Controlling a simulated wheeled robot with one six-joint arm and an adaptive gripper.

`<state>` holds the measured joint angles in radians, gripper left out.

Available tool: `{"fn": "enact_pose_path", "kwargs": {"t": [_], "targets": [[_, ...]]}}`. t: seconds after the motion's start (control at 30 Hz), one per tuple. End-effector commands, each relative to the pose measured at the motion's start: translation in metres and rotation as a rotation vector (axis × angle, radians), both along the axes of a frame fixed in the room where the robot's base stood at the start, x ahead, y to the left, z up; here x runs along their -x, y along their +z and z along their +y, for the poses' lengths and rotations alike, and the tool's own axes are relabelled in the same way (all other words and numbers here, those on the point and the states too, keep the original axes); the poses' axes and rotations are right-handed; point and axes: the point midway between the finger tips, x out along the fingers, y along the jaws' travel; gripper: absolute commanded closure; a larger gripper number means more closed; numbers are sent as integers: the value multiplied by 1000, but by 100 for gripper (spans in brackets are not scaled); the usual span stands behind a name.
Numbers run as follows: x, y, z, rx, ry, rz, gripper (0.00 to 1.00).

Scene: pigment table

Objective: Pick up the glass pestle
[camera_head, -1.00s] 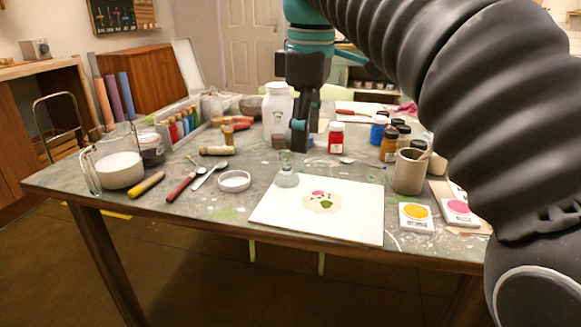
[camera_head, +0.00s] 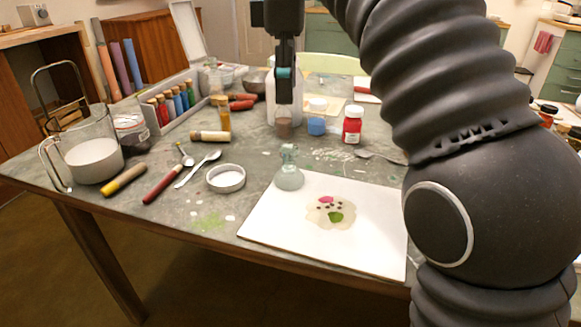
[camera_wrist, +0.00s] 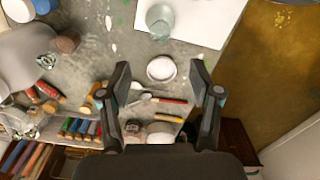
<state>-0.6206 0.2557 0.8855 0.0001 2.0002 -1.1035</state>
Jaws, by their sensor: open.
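The glass pestle (camera_head: 289,177) is clear, pale green, with a narrow knob over a wide round base. It stands upright at the back left corner of the white slab (camera_head: 265,222), and shows at the top of the wrist view (camera_wrist: 160,20). My gripper (camera_head: 285,92) points down above the table, behind and above the pestle, apart from it. In the wrist view its two fingers (camera_wrist: 160,70) are spread with nothing between them, and the pestle lies beyond their tips.
Green and red paint marks the slab's middle.

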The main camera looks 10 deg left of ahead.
Motion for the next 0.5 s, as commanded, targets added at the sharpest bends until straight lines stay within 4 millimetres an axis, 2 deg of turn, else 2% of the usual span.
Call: {"fn": "enact_pose_path", "kwargs": {"t": [0.03, 0.2, 0.33, 0.5], "targets": [[-1, -16, -2, 1, -4, 1, 36], [-2, -44, -5, 1, -10, 2, 36], [-2, -62, -4, 1, -10, 1, 36], [-2, -71, -3, 0, -9, 0, 36]]}}
